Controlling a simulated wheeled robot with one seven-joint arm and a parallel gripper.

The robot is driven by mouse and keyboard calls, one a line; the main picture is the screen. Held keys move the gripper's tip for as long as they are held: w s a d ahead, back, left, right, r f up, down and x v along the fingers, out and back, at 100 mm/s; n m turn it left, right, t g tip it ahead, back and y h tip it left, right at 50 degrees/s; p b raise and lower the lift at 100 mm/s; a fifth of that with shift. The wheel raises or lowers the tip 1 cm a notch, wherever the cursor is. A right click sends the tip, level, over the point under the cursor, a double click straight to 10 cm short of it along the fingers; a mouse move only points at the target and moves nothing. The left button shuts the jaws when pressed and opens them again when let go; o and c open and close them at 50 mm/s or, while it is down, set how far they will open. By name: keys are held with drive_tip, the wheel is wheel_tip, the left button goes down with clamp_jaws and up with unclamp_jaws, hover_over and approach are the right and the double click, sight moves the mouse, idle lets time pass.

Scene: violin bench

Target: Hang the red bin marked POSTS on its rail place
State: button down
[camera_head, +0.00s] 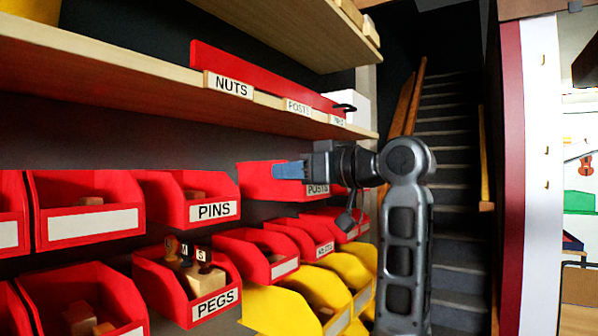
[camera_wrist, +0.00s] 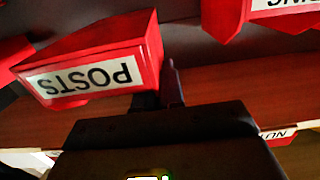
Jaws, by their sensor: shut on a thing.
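The red bin marked POSTS (camera_head: 258,183) is in the upper row of bins, right of the red PINS bin (camera_head: 172,192), below the shelf. My gripper (camera_head: 290,170) is shut on its wall, the blue-tipped finger showing against the bin. In the wrist view the POSTS bin (camera_wrist: 110,45) appears upside down, its white label facing the camera, beside the gripper (camera_wrist: 165,88). The bin's back and any contact with the rail are hidden. A POSTS tag (camera_head: 298,107) is on the shelf edge above, between a NUTS tag (camera_head: 228,86) and a smaller one.
Other red bins, including PEGS (camera_head: 213,303), fill the row below, with yellow bins (camera_head: 285,306) under them. The wooden shelf (camera_head: 130,75) runs close above my gripper. A staircase (camera_head: 447,170) lies to the right; my arm stands before it.

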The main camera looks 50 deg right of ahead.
drive_tip(key=shift+w, duration=0.95)
drive_tip(key=shift+w+a, duration=0.7)
drive_tip(key=shift+a, duration=0.35)
drive_tip(key=shift+r+p, duration=0.1)
drive_tip(key=shift+p, duration=0.35)
drive_tip(key=shift+w, duration=1.65)
idle(1.2)
drive_tip(key=shift+f+b, duration=0.4)
drive_tip(key=shift+f, duration=0.5)
idle(0.6)
drive_tip(key=c, duration=1.2)
unclamp_jaws()
drive_tip(key=shift+o, duration=0.2)
drive_tip(key=shift+s, duration=0.1)
drive_tip(key=s+b, duration=0.1)
drive_tip(key=s, duration=0.6)
drive_tip(key=shift+s+r+b, duration=0.2)
drive_tip(key=shift+s+b, duration=0.15)
